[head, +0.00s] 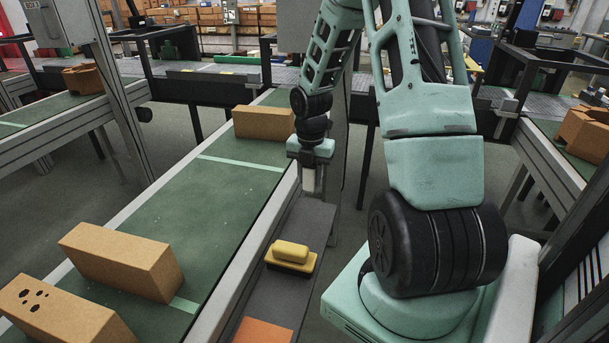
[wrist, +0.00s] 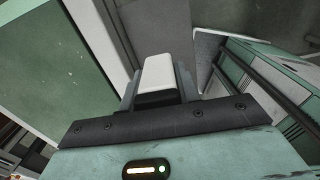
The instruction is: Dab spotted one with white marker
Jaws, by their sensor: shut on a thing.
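My gripper (head: 313,183) is shut on the white marker (wrist: 157,76), a pale block between the fingers in the wrist view. In the head view the gripper hangs above the far part of a narrow grey shelf beside the conveyor. The spotted brick (head: 40,305) is orange-tan with several dark spots on its face. It lies on the green belt at the bottom left of the head view, partly cut off by the frame. My gripper is far from it, up and to the right.
Plain bricks lie on the belt (head: 160,210): one near the spotted one (head: 121,262), one farther back (head: 263,123). A yellow sponge-like block (head: 290,256) and an orange block (head: 263,331) lie on the grey shelf (head: 306,222). Metal rails edge the belt.

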